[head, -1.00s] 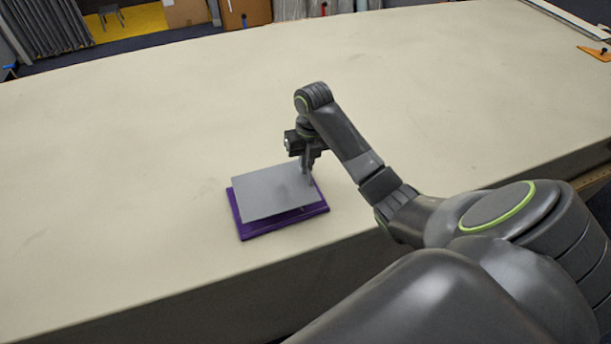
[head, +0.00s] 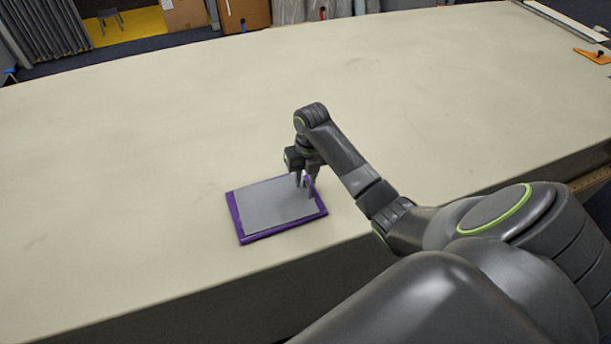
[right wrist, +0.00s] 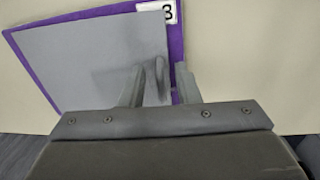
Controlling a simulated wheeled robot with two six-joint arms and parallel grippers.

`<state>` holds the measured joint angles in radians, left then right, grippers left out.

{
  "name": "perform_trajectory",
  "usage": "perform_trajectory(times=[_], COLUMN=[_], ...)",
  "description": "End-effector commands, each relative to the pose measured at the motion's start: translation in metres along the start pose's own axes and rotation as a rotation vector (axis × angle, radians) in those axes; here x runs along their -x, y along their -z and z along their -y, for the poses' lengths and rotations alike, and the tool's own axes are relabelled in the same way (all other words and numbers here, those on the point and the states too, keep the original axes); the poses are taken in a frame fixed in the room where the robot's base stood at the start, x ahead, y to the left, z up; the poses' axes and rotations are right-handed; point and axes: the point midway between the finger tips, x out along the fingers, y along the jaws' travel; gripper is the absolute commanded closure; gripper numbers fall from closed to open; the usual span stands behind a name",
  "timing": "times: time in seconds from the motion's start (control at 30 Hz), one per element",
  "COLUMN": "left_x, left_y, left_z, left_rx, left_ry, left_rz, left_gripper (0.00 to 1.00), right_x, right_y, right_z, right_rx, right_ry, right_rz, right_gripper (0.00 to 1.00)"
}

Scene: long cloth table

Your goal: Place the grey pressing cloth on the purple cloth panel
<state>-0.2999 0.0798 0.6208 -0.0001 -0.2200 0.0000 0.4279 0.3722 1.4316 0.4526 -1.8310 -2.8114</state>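The grey pressing cloth (head: 268,207) lies flat on the purple cloth panel (head: 236,219), with a purple border showing around it. In the right wrist view the grey cloth (right wrist: 90,65) covers most of the purple panel (right wrist: 28,52), close to the panel's right edge. My right gripper (head: 306,186) is low at the cloth's right end. In the right wrist view the fingers of my right gripper (right wrist: 160,80) are apart, one over the cloth and one by the panel's right border. My left gripper is not in view.
A white tag with a black mark (right wrist: 168,10) sits at the panel's far edge. The pale table (head: 150,130) is clear around the panel. Its front edge is close below. An orange piece (head: 594,55) lies at the far right.

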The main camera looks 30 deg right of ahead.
Motion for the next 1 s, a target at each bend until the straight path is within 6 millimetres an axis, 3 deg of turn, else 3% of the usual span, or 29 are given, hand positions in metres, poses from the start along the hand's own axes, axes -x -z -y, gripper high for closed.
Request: perform_trajectory(times=[0.27,0.47,0.5,0.57,1.0], left_x=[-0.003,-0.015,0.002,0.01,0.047], left_y=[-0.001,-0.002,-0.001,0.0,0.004], left_z=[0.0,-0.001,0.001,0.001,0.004], left_rx=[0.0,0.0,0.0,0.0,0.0], left_ry=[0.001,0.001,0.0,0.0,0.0], left_rz=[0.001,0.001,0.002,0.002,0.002], left_gripper=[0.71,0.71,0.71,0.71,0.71], right_x=[0.013,0.054,0.072,0.085,0.121], right_y=[-0.001,-0.002,-0.001,-0.001,0.0], right_z=[0.0,0.001,0.0,0.0,0.0], right_rx=[0.0,0.002,0.0,0.0,-0.001], right_ry=[0.001,0.003,0.001,0.001,0.0], right_rz=[0.004,0.009,0.005,0.003,0.0], right_gripper=[0.71,0.71,0.71,0.71,0.71])
